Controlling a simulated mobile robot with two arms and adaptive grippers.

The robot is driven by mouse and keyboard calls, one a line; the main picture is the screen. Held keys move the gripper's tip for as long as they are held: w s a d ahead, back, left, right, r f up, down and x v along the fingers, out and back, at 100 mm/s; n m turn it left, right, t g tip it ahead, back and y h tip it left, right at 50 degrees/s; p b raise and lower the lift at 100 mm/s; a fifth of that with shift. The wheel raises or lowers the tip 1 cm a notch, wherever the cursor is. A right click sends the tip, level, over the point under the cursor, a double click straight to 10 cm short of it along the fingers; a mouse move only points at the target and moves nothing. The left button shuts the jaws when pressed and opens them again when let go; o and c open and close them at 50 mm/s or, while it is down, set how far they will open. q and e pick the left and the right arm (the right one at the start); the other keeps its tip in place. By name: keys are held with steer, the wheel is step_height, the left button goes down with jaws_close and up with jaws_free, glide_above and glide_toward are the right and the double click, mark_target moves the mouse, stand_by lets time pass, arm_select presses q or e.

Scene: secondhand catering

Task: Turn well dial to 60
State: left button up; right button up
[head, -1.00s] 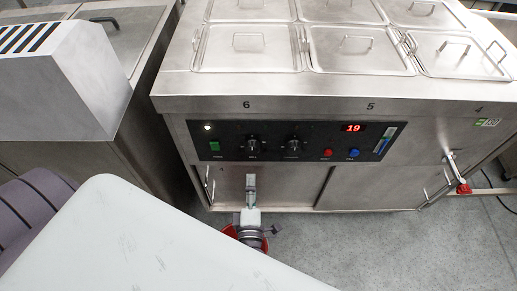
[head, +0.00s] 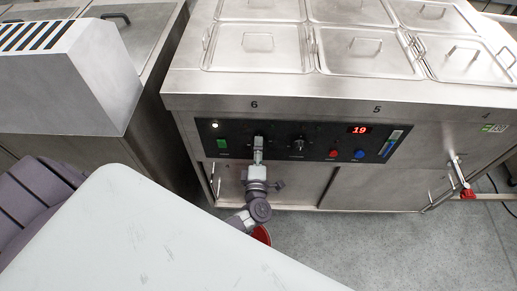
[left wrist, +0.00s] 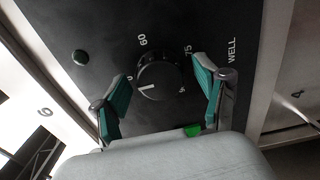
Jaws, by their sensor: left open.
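The well dial (left wrist: 160,78) is a round black knob on a black panel, beside the word WELL in the left wrist view. Its white pointer line faces left in that view, toward a mark partly hidden by a finger, of which a 0 shows. The 60 mark (left wrist: 143,40) and a 75 are printed above it. My left gripper (left wrist: 161,97) is open, one green-padded finger on each side of the dial, with gaps to it. In the head view my left gripper (head: 258,145) is in front of the panel's left dial and mostly hides it. My right gripper is not in view.
The control panel (head: 325,143) also has a second black dial (head: 298,143), a green switch (head: 222,143), red and blue buttons, and a red display (head: 359,130) reading 19. Lidded wells (head: 365,50) fill the counter top. A pale surface (head: 130,235) covers the lower left.

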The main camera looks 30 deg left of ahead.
arm_select(q)
steer(key=c, duration=1)
steer(key=shift+c, duration=0.8)
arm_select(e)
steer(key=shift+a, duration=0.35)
arm_select(q)
steer(key=shift+m, duration=0.4)
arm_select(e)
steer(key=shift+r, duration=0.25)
arm_select(q)
steer(key=shift+s+m+p, duration=0.1)
steer(key=shift+m+p, duration=2.7)
steer(key=shift+m, duration=4.6)
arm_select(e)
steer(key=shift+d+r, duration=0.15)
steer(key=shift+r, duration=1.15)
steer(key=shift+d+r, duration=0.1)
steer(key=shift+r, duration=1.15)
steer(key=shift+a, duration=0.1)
